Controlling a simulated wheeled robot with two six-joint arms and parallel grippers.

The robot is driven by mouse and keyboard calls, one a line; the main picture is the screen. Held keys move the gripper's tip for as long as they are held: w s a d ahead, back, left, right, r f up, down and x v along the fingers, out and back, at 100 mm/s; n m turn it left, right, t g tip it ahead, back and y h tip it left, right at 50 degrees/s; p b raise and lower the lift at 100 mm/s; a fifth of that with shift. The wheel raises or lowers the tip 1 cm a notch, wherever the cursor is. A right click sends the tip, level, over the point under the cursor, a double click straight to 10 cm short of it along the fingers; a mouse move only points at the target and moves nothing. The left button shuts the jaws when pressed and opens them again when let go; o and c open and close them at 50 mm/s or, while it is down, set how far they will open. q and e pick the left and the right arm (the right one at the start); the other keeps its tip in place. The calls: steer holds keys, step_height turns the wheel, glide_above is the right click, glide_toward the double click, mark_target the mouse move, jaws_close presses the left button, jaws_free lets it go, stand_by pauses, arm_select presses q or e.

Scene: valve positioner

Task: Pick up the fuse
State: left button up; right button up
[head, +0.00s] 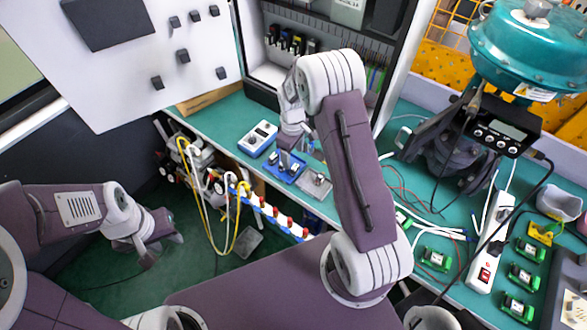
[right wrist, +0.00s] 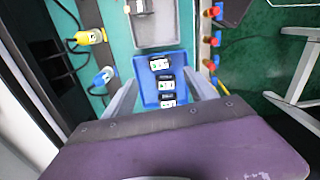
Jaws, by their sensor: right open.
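A small blue tray (head: 284,168) sits on the green bench and holds several small black blocks with white-and-green labels. In the right wrist view one block (right wrist: 159,63) lies apart in the blue tray (right wrist: 144,80), with others in a row nearer me. I cannot tell for sure which of them is the fuse. My right gripper (right wrist: 161,92) is open and empty, its fingers on either side of the tray. In the head view it is partly hidden by my arm. My left gripper (head: 172,232) hangs over the floor at the left, away from the bench; its jaws are unclear.
A grey metal tray (head: 316,184) and a white meter (head: 258,138) flank the blue tray. A rail with red-capped fittings (head: 270,209) runs along the bench front. Green modules (head: 436,259), a power strip (head: 489,245) and a teal valve actuator (head: 527,45) stand at right.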

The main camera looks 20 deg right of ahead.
mark_target(294, 167)
steer(key=shift+f, duration=0.55)
steer(key=f, duration=0.3)
steer(key=f+p, duration=0.1)
steer(key=shift+s+f, duration=0.25)
steer(key=shift+f, duration=0.1)
steer(key=shift+w+f, duration=0.1)
steer(key=shift+f, duration=0.15)
jaws_close()
